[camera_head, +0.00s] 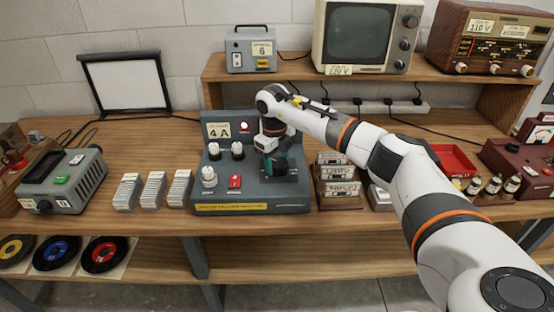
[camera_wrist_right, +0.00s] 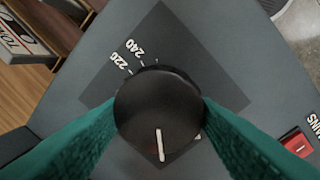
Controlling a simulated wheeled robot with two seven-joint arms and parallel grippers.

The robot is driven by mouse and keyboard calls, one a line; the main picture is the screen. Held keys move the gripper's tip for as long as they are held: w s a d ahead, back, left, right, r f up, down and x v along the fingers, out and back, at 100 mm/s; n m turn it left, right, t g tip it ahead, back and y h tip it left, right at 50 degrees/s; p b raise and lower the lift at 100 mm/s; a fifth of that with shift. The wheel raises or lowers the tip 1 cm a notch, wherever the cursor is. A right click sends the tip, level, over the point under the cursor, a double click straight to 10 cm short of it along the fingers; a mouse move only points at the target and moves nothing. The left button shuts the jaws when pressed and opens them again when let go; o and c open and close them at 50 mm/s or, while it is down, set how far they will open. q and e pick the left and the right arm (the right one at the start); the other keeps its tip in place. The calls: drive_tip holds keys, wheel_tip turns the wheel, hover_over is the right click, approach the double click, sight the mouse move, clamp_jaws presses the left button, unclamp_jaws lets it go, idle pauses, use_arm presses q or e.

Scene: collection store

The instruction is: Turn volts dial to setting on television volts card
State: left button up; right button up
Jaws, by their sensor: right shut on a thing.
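The volts dial (camera_wrist_right: 158,108) is a round black knob with a white pointer line, on a dark plate of the grey control box (camera_head: 215,178). In the right wrist view its pointer is toward the bottom of the picture, away from the printed 220 and 240 marks at upper left; other marks are hidden. My right gripper (camera_head: 278,165) is over the box, its teal fingers shut on the dial's two sides. In the head view the gripper mostly hides the dial. The television (camera_head: 355,38) stands on the shelf with its volts card (camera_head: 338,70), which appears to read 220 V.
A radio (camera_head: 490,40) has a 110 V card.

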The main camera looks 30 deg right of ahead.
drive_tip(key=m, duration=0.3)
drive_tip(key=shift+w+d+r+m+p, duration=0.1)
drive_tip(key=shift+r+m+p, duration=0.05)
drive_tip(key=shift+m+p, duration=0.2)
drive_tip(key=m, duration=0.3)
drive_tip(key=shift+m+p, duration=0.25)
drive_tip(key=shift+p, duration=0.05)
drive_tip(key=m+p, duration=0.1)
drive_tip(key=m, duration=0.2)
drive_tip(key=shift+d+m+g, duration=0.15)
drive_tip(key=shift+m+g, duration=0.25)
drive_tip(key=m+p, duration=0.1)
drive_tip(key=m, duration=0.2)
drive_tip(key=shift+m, duration=0.3)
drive_tip(key=m+p, duration=0.2)
drive_tip(key=m, duration=0.1)
drive_tip(key=shift+d+r+m+y, duration=0.1)
drive_tip(key=shift+m+y, duration=0.2)
drive_tip(key=m+p, duration=0.1)
drive_tip(key=m, duration=0.1)
drive_tip(key=shift+m, duration=0.3)
drive_tip(key=m+p, duration=0.3)
drive_tip(key=m, duration=0.2)
drive_tip(key=shift+y+p, duration=0.3)
drive_tip(key=shift+p, duration=0.05)
drive_tip(key=shift+s+m+p, duration=0.2)
drive_tip(key=shift+m+p, duration=0.5)
drive_tip(key=shift+m, duration=0.4)
